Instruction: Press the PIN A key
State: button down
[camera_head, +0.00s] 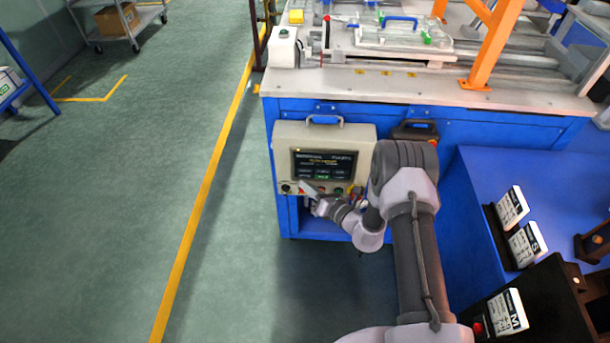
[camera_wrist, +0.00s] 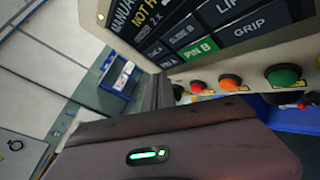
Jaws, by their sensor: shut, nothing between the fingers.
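The control panel (camera_head: 362,148) is a beige box with a dark screen (camera_head: 325,164) on the front of the blue bench. In the wrist view the screen (camera_wrist: 165,25) shows tilted rows of dark keys. One green-lit key reads PIN B (camera_wrist: 198,48), with a GRIP key (camera_wrist: 250,25) to its right. A small key (camera_wrist: 168,61) left of PIN B is too small to read; I cannot make out a PIN A label. My gripper (camera_head: 305,189) is shut and empty, near the panel's lower left. Its fingers (camera_wrist: 158,88) point toward the screen's lower edge; contact cannot be told.
Below the screen is a row of coloured buttons, including red (camera_wrist: 197,87), orange (camera_wrist: 230,82) and green (camera_wrist: 283,76). A blue side table (camera_head: 480,175) with label stands is at the right. Green floor (camera_head: 120,190) lies open at the left.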

jog(key=shift+s+a+p, duration=0.1)
jog(key=shift+s+p, duration=0.7)
jog(key=shift+s, duration=1.7)
jog(key=s+a+r+n+g+y, duration=0.1)
jog(key=a+r+n+g+y, duration=0.2)
jog(key=r, duration=0.5)
jog(key=s+a+r+n+g+y, duration=0.1)
jog(key=a+r+n+g, duration=0.1)
jog(key=r+n, duration=0.45)
jog(key=s+a+r+n+g+h, duration=0.1)
jog(key=s+a+r+n+g, duration=0.1)
jog(key=s+r+n+g, duration=0.65)
jog(key=s+d+r+n+t+h, duration=0.2)
jog(key=s+d+r+n+h, duration=0.35)
jog(key=s+r, duration=0.55)
jog(key=s+d+r+n+t+h, duration=0.2)
jog(key=s+d+n+t+h, duration=0.3)
jog(key=d, duration=0.8)
jog(key=shift+s+r+n+h, duration=0.3)
jog(key=shift+s+n+h, duration=0.6)
jog(key=shift+s, duration=0.3)
